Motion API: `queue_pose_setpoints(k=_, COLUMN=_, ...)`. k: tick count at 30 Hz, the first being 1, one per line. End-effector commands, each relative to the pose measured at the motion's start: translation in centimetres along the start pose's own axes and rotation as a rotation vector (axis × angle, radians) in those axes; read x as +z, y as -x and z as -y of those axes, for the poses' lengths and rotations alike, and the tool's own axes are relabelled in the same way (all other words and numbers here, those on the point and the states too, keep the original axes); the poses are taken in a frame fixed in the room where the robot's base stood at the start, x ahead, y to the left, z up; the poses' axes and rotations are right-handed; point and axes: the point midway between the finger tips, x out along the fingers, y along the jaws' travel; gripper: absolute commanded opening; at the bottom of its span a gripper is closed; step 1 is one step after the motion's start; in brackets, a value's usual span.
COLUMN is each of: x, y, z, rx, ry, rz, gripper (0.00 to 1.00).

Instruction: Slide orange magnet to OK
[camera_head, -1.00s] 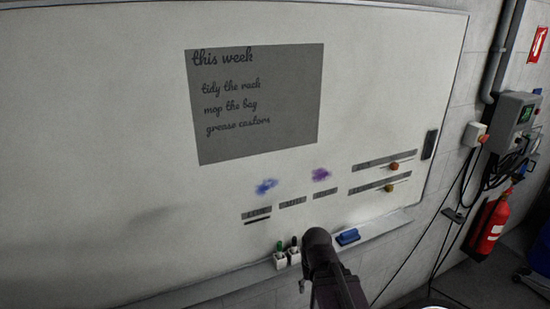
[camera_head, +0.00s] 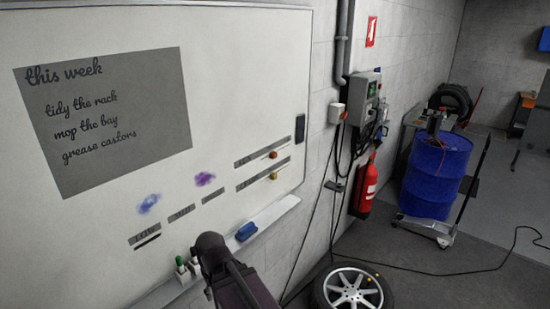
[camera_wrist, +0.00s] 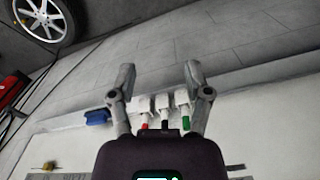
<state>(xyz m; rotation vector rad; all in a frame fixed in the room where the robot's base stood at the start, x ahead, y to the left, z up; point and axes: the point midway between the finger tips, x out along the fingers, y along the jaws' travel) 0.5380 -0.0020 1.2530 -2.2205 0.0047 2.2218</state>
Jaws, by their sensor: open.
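An orange-red magnet (camera_head: 272,155) sits on the upper of two slider strips at the right of the whiteboard (camera_head: 232,60). A yellow magnet (camera_head: 273,176) sits on the lower strip. The strip labels are too small to read, so I cannot tell where OK is. In the wrist view, a yellowish magnet (camera_wrist: 48,167) shows at the lower left. My gripper (camera_wrist: 160,73) is open and empty, its fingers apart in front of the board's ledge. In the head view, my arm shows at the bottom, and the fingertips cannot be made out.
White holders with red, black and green markers (camera_wrist: 186,121) appear between my fingers. A blue eraser (camera_head: 246,231) lies on the ledge (camera_head: 277,212). Cables hang along the wall.

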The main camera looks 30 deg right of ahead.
Motion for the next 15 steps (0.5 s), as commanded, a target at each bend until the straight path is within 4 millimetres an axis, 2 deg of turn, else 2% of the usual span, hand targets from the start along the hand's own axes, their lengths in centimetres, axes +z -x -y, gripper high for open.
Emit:
queue_pose_setpoints(k=8, x=0.00, y=0.00, z=0.00, rx=0.000, ry=0.000, rz=0.000, gripper=0.64)
queue_pose_setpoints(k=11, x=0.00, y=-0.06, z=0.00, rx=0.000, ry=0.000, rz=0.000, gripper=0.37)
queue_pose_setpoints(k=12, x=0.00, y=-0.15, z=0.00, rx=0.000, ry=0.000, rz=0.000, gripper=0.25)
queue_pose_setpoints(k=15, x=0.00, y=-0.62, z=0.00, rx=0.000, ry=0.000, rz=0.000, gripper=0.00)
